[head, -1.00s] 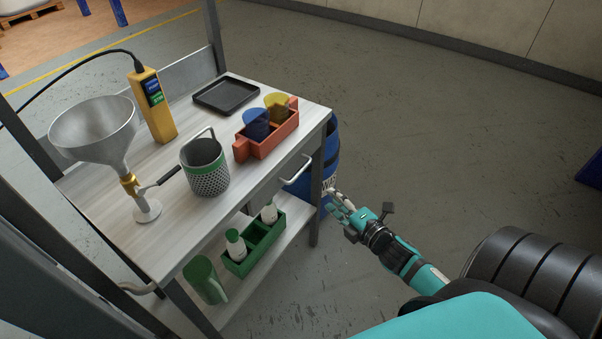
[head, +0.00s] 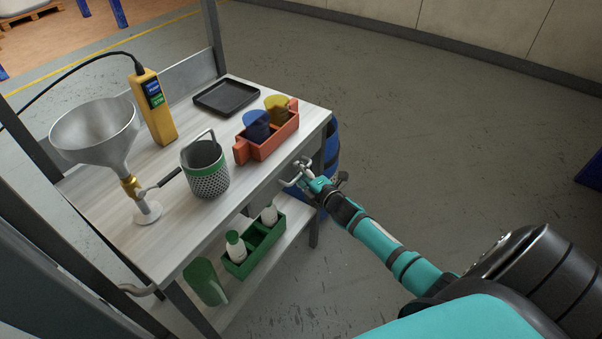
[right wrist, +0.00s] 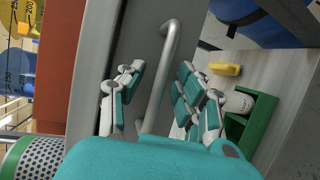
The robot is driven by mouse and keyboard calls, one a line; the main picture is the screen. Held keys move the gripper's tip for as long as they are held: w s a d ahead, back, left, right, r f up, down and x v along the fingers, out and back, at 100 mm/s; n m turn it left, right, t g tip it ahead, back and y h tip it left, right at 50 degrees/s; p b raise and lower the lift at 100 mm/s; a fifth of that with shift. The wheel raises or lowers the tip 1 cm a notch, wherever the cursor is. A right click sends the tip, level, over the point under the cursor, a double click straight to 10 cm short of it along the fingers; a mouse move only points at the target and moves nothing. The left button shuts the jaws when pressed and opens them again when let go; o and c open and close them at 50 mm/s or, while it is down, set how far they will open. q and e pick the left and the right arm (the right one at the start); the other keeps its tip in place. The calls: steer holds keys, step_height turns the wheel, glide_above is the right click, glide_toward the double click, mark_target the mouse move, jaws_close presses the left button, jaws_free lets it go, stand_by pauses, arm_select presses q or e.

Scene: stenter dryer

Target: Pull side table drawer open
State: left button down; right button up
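The side table (head: 205,222) has a pale wood-look top on a grey frame. Its drawer front (right wrist: 133,40) is a plain grey panel in the right wrist view, with a light metal bar handle (right wrist: 161,78). The drawer looks shut. My right gripper (head: 301,173) is at the handle and hides part of it in the head view. In the right wrist view its fingers (right wrist: 160,98) are spread, with the bar between them and gaps on both sides. My left gripper is not in view.
On top are a funnel (head: 96,133), a yellow meter (head: 156,108), a perforated basket (head: 206,172), a black tray (head: 227,96) and a red caddy (head: 268,143) with cups. A green caddy (head: 254,248) is on the lower shelf. A blue drum (head: 332,150) stands behind.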

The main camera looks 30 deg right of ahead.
jaws_close()
stand_by(0.6)
